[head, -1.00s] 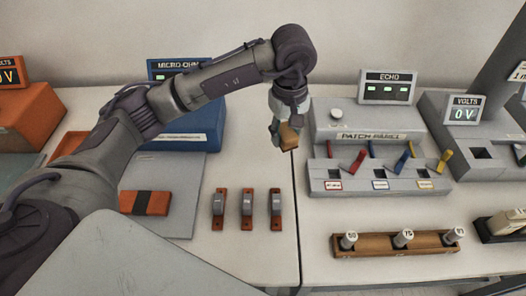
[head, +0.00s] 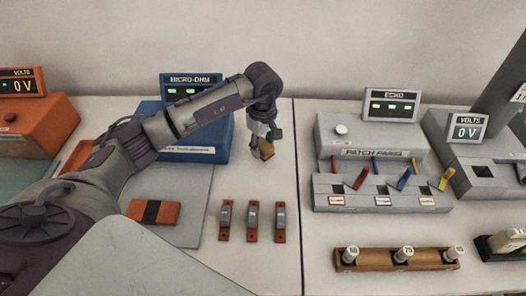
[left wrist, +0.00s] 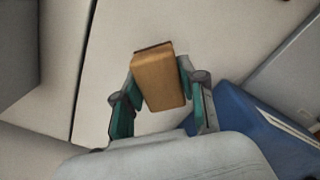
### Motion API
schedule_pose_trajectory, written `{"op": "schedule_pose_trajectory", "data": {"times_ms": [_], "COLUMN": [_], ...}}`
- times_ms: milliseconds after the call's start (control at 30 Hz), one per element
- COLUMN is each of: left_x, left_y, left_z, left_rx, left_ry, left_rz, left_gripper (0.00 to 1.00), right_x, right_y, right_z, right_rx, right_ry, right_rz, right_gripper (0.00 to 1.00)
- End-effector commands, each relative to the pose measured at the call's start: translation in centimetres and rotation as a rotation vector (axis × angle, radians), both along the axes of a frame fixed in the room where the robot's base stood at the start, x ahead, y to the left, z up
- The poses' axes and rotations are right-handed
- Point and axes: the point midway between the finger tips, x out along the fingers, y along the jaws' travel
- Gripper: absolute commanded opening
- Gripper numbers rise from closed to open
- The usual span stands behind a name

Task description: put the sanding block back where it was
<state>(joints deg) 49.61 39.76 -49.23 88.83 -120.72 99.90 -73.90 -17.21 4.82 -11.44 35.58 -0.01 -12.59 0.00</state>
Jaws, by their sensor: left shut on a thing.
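The sanding block is a small tan-brown block (head: 267,149), held at the end of my left arm in the head view. My left gripper (head: 262,141) is shut on it, above the bench between the blue micro-ohm unit and the patch panel. The block looks tilted in the head view. In the left wrist view the block (left wrist: 159,78) sits between the two fingers of the left gripper (left wrist: 160,92), with pale bench top behind it. My right gripper is not in view.
The blue micro-ohm unit (head: 218,139) stands left of the gripper. The grey patch panel (head: 372,142) with coloured levers stands right. Three small clamps (head: 252,221) and a wooden rack (head: 380,260) lie nearer. A black-banded orange block (head: 154,213) rests on a grey mat (head: 192,205).

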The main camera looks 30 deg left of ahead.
Motion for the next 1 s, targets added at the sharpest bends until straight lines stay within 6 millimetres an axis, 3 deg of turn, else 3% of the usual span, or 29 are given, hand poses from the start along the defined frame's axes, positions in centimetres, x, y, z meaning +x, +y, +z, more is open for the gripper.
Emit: {"op": "schedule_pose_trajectory", "data": {"times_ms": [300, 667, 700, 833, 1000], "left_x": [-0.1, 0.0, 0.0, 0.0, 0.0], "left_y": [-0.1, 0.0, -0.1, -0.1, -0.1], "left_z": [-3.7, -4.4, -4.2, -4.2, -4.2], "left_rx": [-0.001, 0.000, -0.001, -0.001, -0.001], "left_ry": [0.003, 0.000, 0.000, 0.000, 0.000], "left_rz": [0.000, -0.001, -0.001, -0.001, -0.001], "left_gripper": [0.03, 0.03, 0.46, 0.66, 0.66], "right_x": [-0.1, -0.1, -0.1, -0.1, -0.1], "right_y": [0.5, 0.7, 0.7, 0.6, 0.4], "right_z": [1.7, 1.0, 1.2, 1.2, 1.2], "right_rx": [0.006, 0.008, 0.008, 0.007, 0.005], "right_ry": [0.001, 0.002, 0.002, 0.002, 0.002], "right_rz": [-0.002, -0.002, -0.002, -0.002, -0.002], "right_gripper": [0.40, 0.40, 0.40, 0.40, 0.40]}}
